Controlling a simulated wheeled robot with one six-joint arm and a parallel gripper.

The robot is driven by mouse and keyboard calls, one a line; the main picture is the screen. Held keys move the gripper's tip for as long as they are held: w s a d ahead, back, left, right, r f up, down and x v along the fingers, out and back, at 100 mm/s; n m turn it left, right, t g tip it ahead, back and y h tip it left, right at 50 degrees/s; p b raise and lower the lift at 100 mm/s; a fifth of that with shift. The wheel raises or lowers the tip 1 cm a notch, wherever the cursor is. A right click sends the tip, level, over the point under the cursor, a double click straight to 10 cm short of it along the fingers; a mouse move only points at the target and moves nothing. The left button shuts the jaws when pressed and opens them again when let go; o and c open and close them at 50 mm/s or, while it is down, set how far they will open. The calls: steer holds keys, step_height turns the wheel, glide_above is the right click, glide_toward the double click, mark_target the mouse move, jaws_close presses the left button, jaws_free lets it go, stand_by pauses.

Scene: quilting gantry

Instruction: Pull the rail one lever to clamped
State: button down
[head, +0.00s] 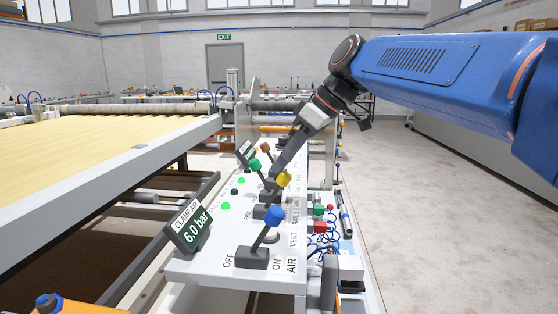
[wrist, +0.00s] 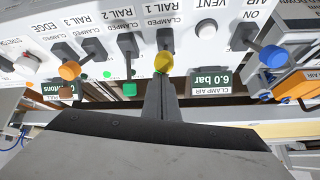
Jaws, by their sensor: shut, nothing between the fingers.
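The rail one lever has a yellow ball knob (head: 284,179) and rises from a dark base on the grey control panel (head: 208,267). In the wrist view the yellow knob (wrist: 164,62) stands beside the RAIL 1 and CLAMPED print, which appears upside down. My gripper (head: 276,172) reaches down to the panel right by this knob. In the wrist view my gripper (wrist: 163,78) is shut and empty, its tips at or just below the knob. I cannot tell whether they touch it. The fingers partly hide the lever area in the head view.
A blue-knobbed AIR lever (head: 273,215) stands nearer on the panel. A CLAMP AIR display (head: 193,229) reads 6.0 bar. The quilting table (head: 130,152) lies left; open floor lies right.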

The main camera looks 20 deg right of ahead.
steer(key=shift+s+d+f, duration=0.15)
steer(key=shift+d+f, duration=0.1)
steer(key=shift+f, duration=0.1)
step_height(320, 180, up, 2)
steer(key=w+a, duration=0.2)
steer(key=a, duration=0.1)
steer(key=d+v, duration=0.1)
steer(key=v, duration=0.9)
steer(key=shift+d+f, duration=0.15)
steer(key=shift+f, duration=0.3)
steer(key=s+d+f+m+h, duration=0.1)
steer(key=s+f, duration=0.5)
steer(key=f, duration=0.6)
steer(key=s+d+f+m+h, duration=0.2)
steer(key=s+f+m, duration=0.4)
steer(key=f, duration=0.6)
steer(key=s+d+f+m+t+h, duration=0.1)
steer(key=s+f, duration=0.5)
steer(key=f, duration=0.6)
steer(key=shift+s+d+f+m+h, duration=0.3)
steer(key=shift+d+m+h, duration=0.45)
steer(key=shift+m+h, duration=0.4)
